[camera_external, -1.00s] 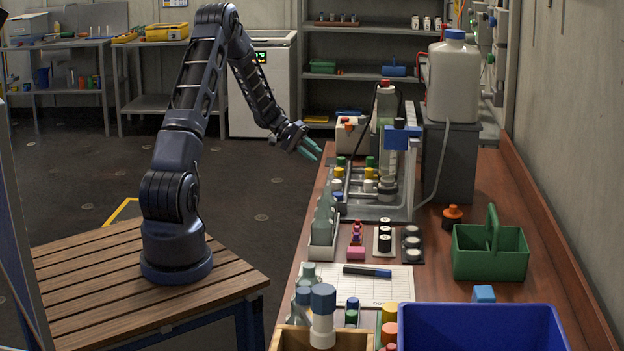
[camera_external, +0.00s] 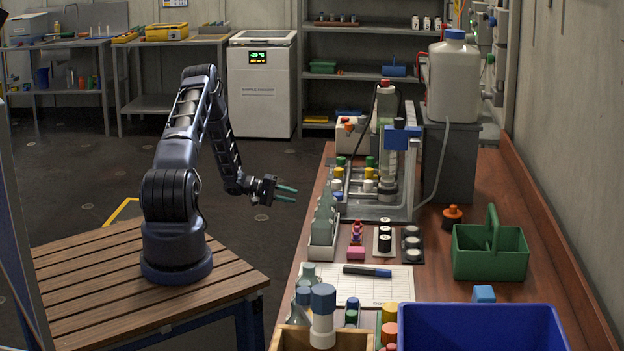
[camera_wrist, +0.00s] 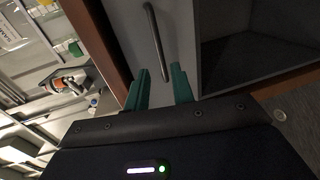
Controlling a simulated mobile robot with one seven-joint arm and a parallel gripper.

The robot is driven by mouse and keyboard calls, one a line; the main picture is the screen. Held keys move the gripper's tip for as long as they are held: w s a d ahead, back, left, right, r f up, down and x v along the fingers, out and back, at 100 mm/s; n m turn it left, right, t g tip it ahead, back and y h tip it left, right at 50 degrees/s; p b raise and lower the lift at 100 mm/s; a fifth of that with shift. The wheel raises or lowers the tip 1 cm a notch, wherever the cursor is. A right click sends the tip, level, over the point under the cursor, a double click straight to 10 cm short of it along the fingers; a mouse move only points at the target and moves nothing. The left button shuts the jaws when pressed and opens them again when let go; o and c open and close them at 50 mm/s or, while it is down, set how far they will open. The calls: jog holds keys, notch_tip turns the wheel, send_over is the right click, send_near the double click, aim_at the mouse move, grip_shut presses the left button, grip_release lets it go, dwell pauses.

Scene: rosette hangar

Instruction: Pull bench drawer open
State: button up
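The bench drawer shows in the wrist view as a grey front (camera_wrist: 183,25) with a dark bar handle (camera_wrist: 157,42). My gripper (camera_wrist: 160,78) is open, its two teal fingers apart. In the wrist picture the handle's lower end appears between the fingertips; I cannot tell how far ahead it lies, and nothing is gripped. In the external view my gripper (camera_external: 287,194) is left of the wooden bench (camera_external: 466,155), below its top, fingers pointing right at its side. The drawer front is hidden in that view.
A dark open compartment (camera_wrist: 250,62) lies beside the drawer. The bench top carries a bottle rack (camera_external: 323,225), a green caddy (camera_external: 490,262) and a blue bin (camera_external: 480,335). A slatted table (camera_external: 110,275) stands under my arm. The floor between table and bench is clear.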

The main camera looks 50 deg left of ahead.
jog(key=x, duration=1)
jog(key=shift+w+d, duration=0.2)
grip_shut()
